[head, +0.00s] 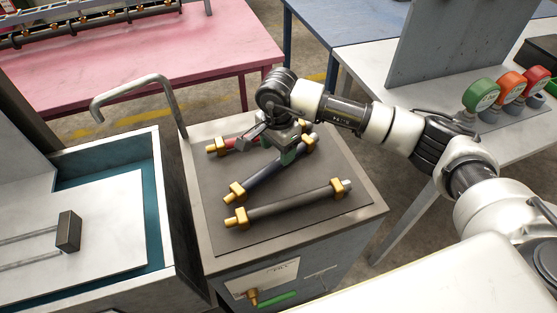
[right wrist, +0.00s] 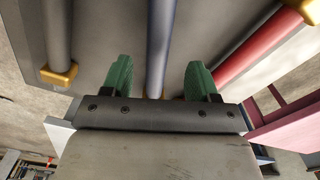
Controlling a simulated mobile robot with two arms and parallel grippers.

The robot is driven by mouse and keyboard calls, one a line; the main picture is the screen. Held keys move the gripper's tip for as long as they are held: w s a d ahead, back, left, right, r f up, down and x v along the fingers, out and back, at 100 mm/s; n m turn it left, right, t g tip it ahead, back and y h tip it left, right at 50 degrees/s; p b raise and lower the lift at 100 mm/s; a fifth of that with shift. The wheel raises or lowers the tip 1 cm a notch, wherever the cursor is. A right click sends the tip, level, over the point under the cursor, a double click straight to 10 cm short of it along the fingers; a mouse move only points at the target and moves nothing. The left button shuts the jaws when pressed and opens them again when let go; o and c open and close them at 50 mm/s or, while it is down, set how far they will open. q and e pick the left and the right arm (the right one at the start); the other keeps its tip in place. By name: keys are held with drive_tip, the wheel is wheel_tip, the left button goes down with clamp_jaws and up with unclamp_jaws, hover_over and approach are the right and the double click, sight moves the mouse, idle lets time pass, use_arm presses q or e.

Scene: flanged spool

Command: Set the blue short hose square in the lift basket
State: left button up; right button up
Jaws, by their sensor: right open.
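The blue hose (head: 262,176) with brass end fittings lies slanted on the dark mat of a cart, between a red hose and a dark grey hose. My right gripper (head: 290,155) is above the far right part of the blue hose. In the right wrist view, its green fingers (right wrist: 160,78) are open on either side of the blue hose (right wrist: 161,45), with gaps on both sides. I cannot tell how far the fingertips are above the mat. A teal-lined tub (head: 155,190) with a white panel stands at left; I cannot tell which part is the lift basket. My left gripper is out of view.
The red hose (head: 229,145) lies behind, and the dark grey hose (head: 290,204) in front. A bent grey bar (head: 130,88) rises between tub and cart. A dark block (head: 69,231) with two rods is over the white panel. Gauges (head: 481,95) stand on the right table.

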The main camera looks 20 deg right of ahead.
sight(278, 160)
drive_tip(key=shift+s+f+p, duration=0.1)
drive_tip(key=shift+f+p, duration=0.3)
drive_tip(key=shift+f, duration=1.55)
drive_tip(key=shift+r, duration=0.1)
clamp_jaws()
